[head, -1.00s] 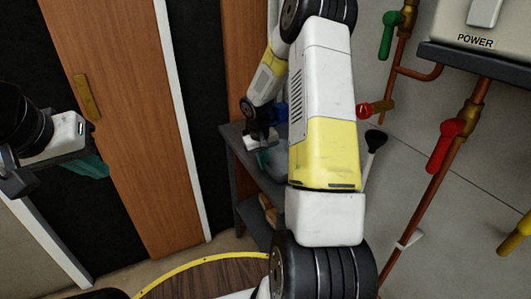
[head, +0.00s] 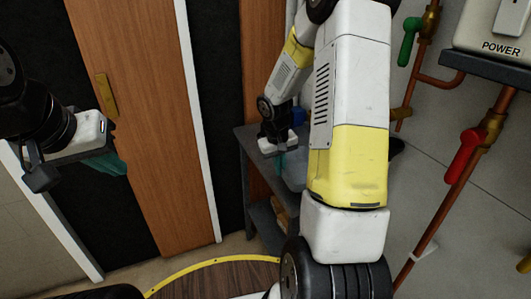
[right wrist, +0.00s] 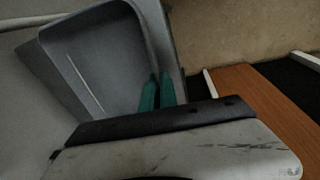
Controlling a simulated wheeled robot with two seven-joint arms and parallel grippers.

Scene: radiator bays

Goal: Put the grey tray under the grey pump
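The grey tray (right wrist: 105,60) lies on a dark grey shelf unit. In the head view the tray (head: 294,172) shows only in part, beside my right arm, which hides the rest. My right gripper (head: 279,162) is at the tray's near edge. In the right wrist view its two teal fingers (right wrist: 158,92) stand close together on either side of the tray's rim and look shut on it. My left gripper (head: 112,164) hangs in the air at the left, away from the tray; its finger gap is hidden. I see no grey pump that I can make out.
The shelf unit (head: 247,160) stands against the wall by a wooden door panel (head: 140,120). Copper pipes with a red valve handle (head: 463,155) and a green one (head: 408,42) run at the right, below a POWER box (head: 500,30). A yellow-edged round floor (head: 215,275) lies below.

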